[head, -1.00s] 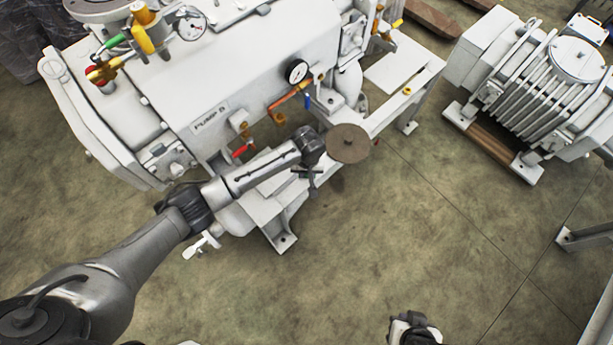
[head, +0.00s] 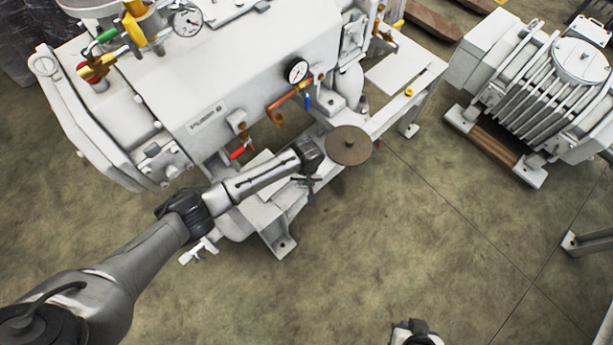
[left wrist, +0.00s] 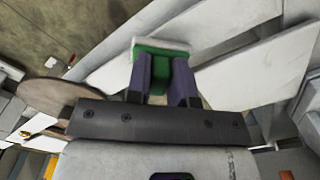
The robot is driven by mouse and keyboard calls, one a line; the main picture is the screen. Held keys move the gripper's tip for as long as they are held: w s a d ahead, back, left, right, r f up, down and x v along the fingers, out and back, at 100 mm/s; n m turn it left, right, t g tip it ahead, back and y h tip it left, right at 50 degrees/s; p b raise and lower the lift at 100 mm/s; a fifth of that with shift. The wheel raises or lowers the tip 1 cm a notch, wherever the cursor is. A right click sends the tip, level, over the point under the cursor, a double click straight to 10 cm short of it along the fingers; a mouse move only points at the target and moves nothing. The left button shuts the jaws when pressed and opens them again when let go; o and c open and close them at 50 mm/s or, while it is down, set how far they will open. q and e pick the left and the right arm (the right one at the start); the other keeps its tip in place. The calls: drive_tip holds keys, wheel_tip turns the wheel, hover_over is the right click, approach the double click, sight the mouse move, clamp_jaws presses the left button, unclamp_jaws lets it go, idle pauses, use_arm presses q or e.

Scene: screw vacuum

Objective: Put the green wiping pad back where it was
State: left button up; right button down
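The green wiping pad (left wrist: 160,76) shows in the left wrist view, with a whitish layer along its far edge. My left gripper (left wrist: 163,66) has its two purple fingers closed on the pad's green grip. White surfaces of the pump frame lie beyond the pad; I cannot tell whether it touches them. In the head view my left arm reaches beside the Pump B stand, and the pad and left fingertips are hidden there. My right gripper (head: 413,334) shows only partly at the bottom edge of the head view; its fingers are unclear.
A brown round disc (head: 348,146) is close beside the wrist. A ribbed motor (head: 545,95) stands right.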

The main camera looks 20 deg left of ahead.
use_arm(q)
drive_tip(key=o, duration=0.4)
drive_tip(key=shift+r, duration=0.3)
drive_tip(key=shift+r+p, duration=3.1)
drive_tip(key=shift+r, duration=2.8)
